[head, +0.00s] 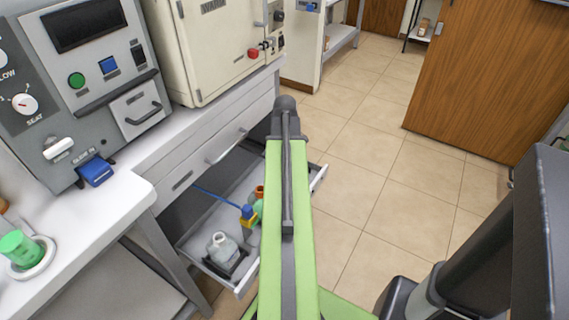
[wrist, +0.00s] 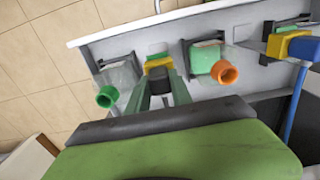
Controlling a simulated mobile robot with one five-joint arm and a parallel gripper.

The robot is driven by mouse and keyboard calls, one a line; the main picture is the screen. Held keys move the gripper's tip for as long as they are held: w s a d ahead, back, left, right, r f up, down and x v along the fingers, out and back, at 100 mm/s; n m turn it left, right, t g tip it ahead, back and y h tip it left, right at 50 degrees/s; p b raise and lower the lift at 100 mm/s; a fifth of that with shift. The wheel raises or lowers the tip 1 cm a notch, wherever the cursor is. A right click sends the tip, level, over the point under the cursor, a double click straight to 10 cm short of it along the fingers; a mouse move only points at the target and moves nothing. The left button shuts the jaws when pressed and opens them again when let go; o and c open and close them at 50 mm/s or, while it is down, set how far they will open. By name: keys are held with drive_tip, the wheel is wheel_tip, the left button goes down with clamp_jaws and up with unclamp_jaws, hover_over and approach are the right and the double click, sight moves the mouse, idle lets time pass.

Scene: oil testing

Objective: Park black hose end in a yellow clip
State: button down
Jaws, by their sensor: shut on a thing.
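In the wrist view, my gripper (wrist: 160,88) has its green fingers shut on the black hose end (wrist: 160,80). A yellow clip (wrist: 158,62) shows right beyond the hose end, close to it or touching. I cannot tell whether the hose end sits in the clip. Another yellow clip (wrist: 274,45) at the upper right holds a blue hose end (wrist: 303,47), with its blue hose (wrist: 294,110) running down. In the head view, the blue hose end (head: 247,211) and yellow clip (head: 254,221) show in the open drawer (head: 200,236). My arm hides my gripper there.
The wrist view shows a clear bottle with a green mouth (wrist: 106,97) at the left and one with an orange mouth (wrist: 225,72) at the right. The head view shows a clear bottle (head: 222,248) near the drawer's front. Open tiled floor (head: 375,150) lies right of the drawer.

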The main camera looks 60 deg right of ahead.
drive_tip(key=c, duration=1.1)
unclamp_jaws()
drive_tip(key=shift+o, duration=0.2)
drive_tip(key=shift+r, duration=0.1)
wheel_tip(320, 180, up, 17)
drive_tip(key=p, duration=1.7)
drive_tip(key=shift+r, duration=0.15)
